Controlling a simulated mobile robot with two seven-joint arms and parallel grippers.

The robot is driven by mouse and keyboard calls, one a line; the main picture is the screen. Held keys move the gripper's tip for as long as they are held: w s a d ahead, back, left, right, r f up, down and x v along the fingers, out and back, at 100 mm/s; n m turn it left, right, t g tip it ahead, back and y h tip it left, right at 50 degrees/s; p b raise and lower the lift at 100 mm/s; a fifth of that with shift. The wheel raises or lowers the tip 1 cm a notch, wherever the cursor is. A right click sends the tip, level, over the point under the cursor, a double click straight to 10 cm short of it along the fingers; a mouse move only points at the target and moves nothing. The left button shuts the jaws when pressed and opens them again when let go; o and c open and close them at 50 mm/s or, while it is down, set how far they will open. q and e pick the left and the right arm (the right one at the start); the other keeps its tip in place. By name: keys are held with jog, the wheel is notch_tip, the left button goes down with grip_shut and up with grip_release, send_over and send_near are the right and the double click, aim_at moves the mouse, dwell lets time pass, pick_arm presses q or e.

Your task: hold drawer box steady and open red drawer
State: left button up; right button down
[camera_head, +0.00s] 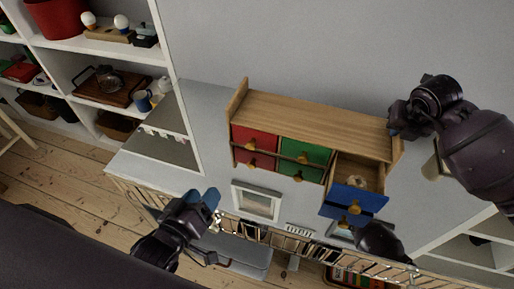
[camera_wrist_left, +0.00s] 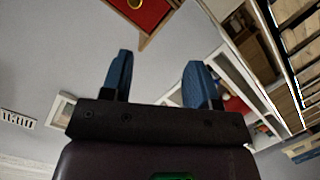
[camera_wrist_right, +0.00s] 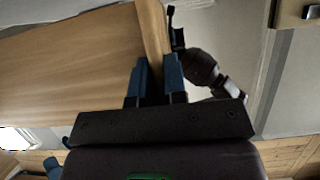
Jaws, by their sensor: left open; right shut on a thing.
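The blue drawer (camera_head: 352,201) at the right is pulled out, with a small pale thing inside. My right gripper (camera_head: 398,132) is shut on the box's right side panel; the right wrist view shows its fingers (camera_wrist_right: 155,80) around the wooden edge. My left gripper (camera_head: 209,207) is open and empty, below and left of the red drawer, apart from it. The red drawer's knob (camera_wrist_left: 135,3) shows in the left wrist view.
A railing (camera_head: 300,243) runs along the front edge. White shelves (camera_head: 100,45) with crockery and trays stand at the left. A dark rounded object (camera_head: 380,241) is near the blue drawer.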

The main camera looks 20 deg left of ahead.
aim_at(250, 147)
pick_arm(q)
jog(key=w, duration=0.1)
jog(key=w+n+h, duration=0.1)
jog(key=w+h, duration=0.1)
jog(key=shift+w+d+r, duration=0.15)
jog(key=shift+w+r, duration=0.2)
jog(key=shift+w+d+r+n+g+h, duration=0.1)
jog(key=shift+w+r+n+g+h, duration=0.15)
jog(key=shift+w+h, duration=0.3)
jog(key=shift+w+d+r+n+g+h, duration=0.15)
jog(key=shift+w+n+h, duration=0.25)
jog(key=shift+w, duration=0.2)
jog(key=x, duration=1.1)
jog(key=shift+w+f, duration=0.15)
jog(key=shift+w, duration=0.25)
jog(key=shift+c, duration=0.2)
grip_shut()
